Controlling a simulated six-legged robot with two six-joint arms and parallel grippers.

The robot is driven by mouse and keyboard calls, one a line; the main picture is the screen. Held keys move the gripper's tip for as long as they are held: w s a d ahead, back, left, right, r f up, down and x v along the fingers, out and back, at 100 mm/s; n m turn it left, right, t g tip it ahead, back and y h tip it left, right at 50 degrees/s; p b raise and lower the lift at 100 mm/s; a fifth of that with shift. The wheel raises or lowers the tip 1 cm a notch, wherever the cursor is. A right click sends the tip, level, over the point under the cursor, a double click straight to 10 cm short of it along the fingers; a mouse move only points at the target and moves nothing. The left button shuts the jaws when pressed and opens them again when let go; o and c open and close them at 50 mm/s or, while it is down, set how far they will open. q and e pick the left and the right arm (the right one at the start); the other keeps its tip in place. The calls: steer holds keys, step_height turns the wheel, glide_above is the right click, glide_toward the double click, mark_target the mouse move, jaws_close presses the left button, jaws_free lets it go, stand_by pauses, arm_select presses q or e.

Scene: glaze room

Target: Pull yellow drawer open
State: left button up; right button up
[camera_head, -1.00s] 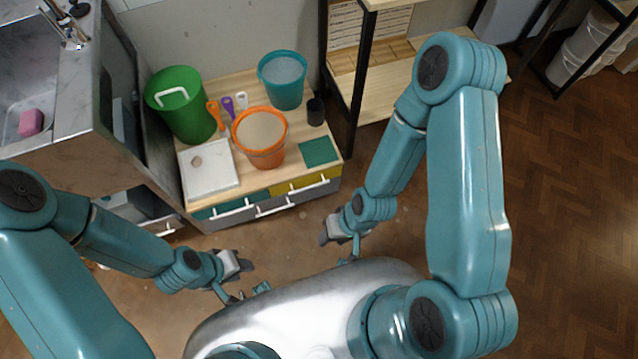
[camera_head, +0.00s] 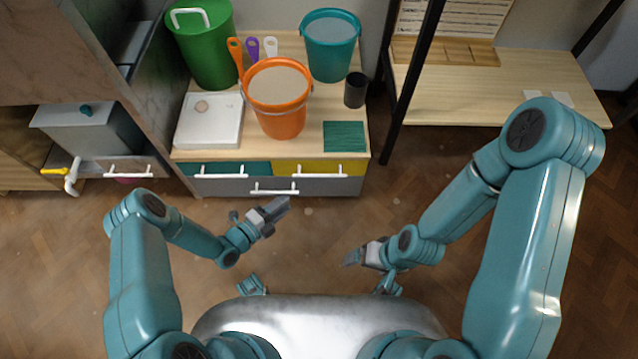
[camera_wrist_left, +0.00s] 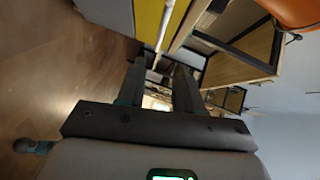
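The yellow drawer (camera_head: 345,167) is at the upper right of the low cabinet's front, with a white bar handle (camera_head: 320,175). Its front looks flush with the cabinet. In the left wrist view the yellow front (camera_wrist_left: 148,18) and its handle (camera_wrist_left: 165,28) show at the top, beyond the fingers. My left gripper (camera_head: 282,206) is in front of the cabinet, apart from the handle. In the left wrist view its two fingers (camera_wrist_left: 160,82) stand apart with nothing between them. My right gripper (camera_head: 352,258) is farther from the cabinet; its finger gap is not clear.
A teal drawer (camera_head: 258,168) is left of the yellow one, with a grey drawer (camera_head: 235,187) below. On top stand an orange bucket (camera_head: 281,118), a teal bucket (camera_head: 330,60), a green bin (camera_head: 212,60) and a black cup (camera_head: 355,92). The floor before the cabinet is clear.

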mark_target(320, 175)
arm_select(q)
steer(key=shift+b+x, duration=2.3)
steer(key=shift+x, duration=5.8)
arm_select(e)
steer(key=shift+w+d+f, duration=0.15)
steer(key=shift+d+f, duration=0.1)
steer(key=shift+f, duration=0.5)
steer(key=shift+w+d+f, duration=0.15)
steer(key=shift+d+f, duration=0.05)
steer(key=shift+f, duration=0.5)
steer(key=shift+w+d+f, duration=0.15)
steer(key=shift+d+f, duration=0.1)
steer(key=shift+f, duration=0.5)
arm_select(q)
steer(key=shift+d, duration=0.1)
jaws_close()
